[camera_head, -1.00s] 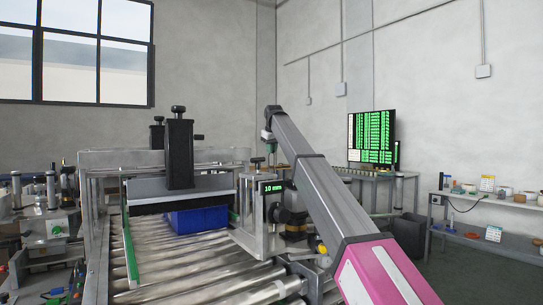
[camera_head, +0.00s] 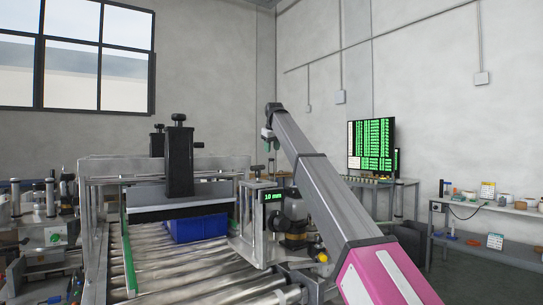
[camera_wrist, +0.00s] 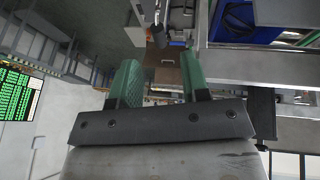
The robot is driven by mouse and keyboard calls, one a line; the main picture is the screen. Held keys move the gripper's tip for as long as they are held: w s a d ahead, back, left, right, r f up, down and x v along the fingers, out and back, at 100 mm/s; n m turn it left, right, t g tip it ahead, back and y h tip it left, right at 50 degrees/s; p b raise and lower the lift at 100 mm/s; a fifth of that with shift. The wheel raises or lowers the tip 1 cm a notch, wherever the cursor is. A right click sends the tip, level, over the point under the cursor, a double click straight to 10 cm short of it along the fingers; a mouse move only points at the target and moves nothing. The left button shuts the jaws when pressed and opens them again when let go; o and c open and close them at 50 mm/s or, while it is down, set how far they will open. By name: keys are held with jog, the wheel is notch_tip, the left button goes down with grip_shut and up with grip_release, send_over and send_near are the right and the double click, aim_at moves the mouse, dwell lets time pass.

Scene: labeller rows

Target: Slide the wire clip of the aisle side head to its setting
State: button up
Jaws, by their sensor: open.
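The labeller head with the green "10 mm" readout (camera_head: 275,197) stands at the right side of the roller conveyor in the head view. Dark and brass-coloured fittings (camera_head: 295,222) sit beside the readout, partly behind my arm. I cannot make out the wire clip in either view. My gripper (camera_head: 268,146) hangs at the far end of my raised arm, above the readout in the picture. In the wrist view my gripper (camera_wrist: 158,65) shows two green fingers spread apart, with nothing held between them.
A blue crate (camera_head: 200,228) lies on the rollers (camera_head: 175,262) under a black-topped press-like post (camera_head: 180,160). A screen (camera_head: 371,145) and a shelf with small items (camera_head: 490,205) stand at the right. Open air surrounds my gripper.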

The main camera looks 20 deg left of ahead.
jog(key=v, duration=0.6)
dwell(0.3)
